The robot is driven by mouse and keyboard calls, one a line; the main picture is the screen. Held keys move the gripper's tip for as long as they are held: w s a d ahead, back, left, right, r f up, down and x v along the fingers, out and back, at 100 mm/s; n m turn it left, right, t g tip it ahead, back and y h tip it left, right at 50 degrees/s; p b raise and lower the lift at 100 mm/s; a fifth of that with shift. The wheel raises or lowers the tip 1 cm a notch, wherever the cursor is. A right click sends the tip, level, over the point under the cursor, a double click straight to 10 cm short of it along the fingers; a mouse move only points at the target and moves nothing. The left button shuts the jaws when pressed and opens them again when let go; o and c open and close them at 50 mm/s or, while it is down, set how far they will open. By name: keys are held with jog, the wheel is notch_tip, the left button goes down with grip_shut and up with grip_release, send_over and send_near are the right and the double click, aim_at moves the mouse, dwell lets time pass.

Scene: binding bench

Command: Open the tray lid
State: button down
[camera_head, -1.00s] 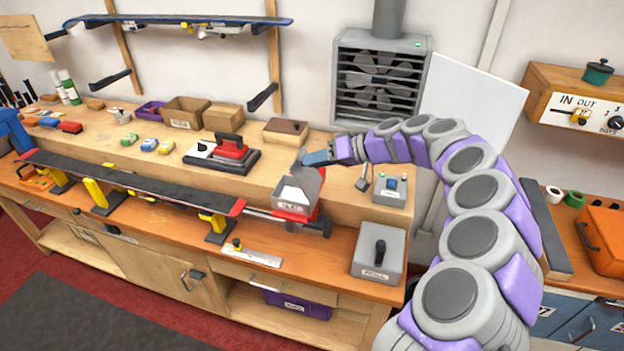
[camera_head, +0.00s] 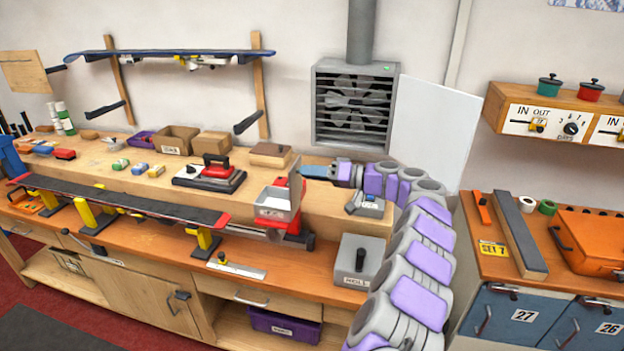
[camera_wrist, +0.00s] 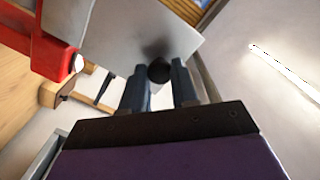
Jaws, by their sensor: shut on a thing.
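The tray (camera_head: 270,212) is a small grey box on a red machine at the right end of the long ski. Its grey lid (camera_head: 296,186) stands raised, close to upright, at the tray's right side, so the tray is open toward me. In the wrist view the lid (camera_wrist: 125,40) is a flat grey plate with a dark round knob (camera_wrist: 159,71). My gripper (camera_head: 305,172) is at the lid's right face. Its two fingers (camera_wrist: 160,82) are shut on the knob. The tray's inside is mostly too small to make out.
A grey box with a black handle (camera_head: 355,262) stands right of the machine on the lower bench. A red-handled iron (camera_head: 214,170) and a wooden block (camera_head: 271,154) sit on the shelf behind. The ski (camera_head: 120,199) runs left. A heater (camera_head: 355,105) hangs on the wall.

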jog(key=shift+d+f, duration=0.1)
jog(key=shift+f, duration=0.1)
dwell(0.3)
jog(key=c, duration=1)
grip_release()
jog(key=shift+w, duration=0.1)
jog(key=shift+o, duration=0.8)
jog(key=p+v, duration=0.3)
jog(key=v, duration=1.4)
jog(key=shift+d, duration=0.2)
jog(key=shift+a, duration=0.1)
